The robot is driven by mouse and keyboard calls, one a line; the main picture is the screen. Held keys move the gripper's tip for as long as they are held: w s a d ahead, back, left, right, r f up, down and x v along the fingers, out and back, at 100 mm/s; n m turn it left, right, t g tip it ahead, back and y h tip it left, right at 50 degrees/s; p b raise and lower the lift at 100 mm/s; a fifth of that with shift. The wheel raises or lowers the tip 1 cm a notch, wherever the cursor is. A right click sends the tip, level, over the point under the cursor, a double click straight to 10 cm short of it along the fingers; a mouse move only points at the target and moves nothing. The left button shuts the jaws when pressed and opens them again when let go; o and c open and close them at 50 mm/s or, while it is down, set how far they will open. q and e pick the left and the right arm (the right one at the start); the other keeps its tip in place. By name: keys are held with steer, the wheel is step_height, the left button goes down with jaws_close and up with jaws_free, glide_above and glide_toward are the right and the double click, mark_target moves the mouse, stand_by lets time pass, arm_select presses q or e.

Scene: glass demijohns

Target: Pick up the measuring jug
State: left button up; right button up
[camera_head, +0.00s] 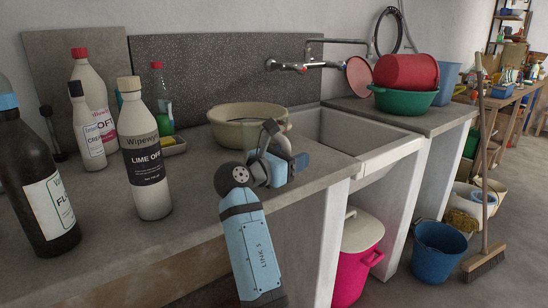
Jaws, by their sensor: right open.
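I cannot make out a measuring jug in the head view. A cream round basin (240,124) stands on the grey counter, left of the sink. My right gripper (279,135) is open at the right side of this basin, in front of its rim and above the counter. My gripper hides part of the basin's right side. I cannot tell whether they touch. My left gripper is out of view.
Several bottles stand on the counter at left, including a white Lime Off bottle (145,160) and a dark bottle (37,180). The sink (345,133) is right of my gripper. A red tub (407,72) rests on a green basin (404,98). A pink bin (357,262) stands below.

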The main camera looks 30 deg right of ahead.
steer(key=shift+a, duration=0.1)
jaws_close()
steer(key=shift+r, duration=0.1)
steer(key=shift+r, duration=0.15)
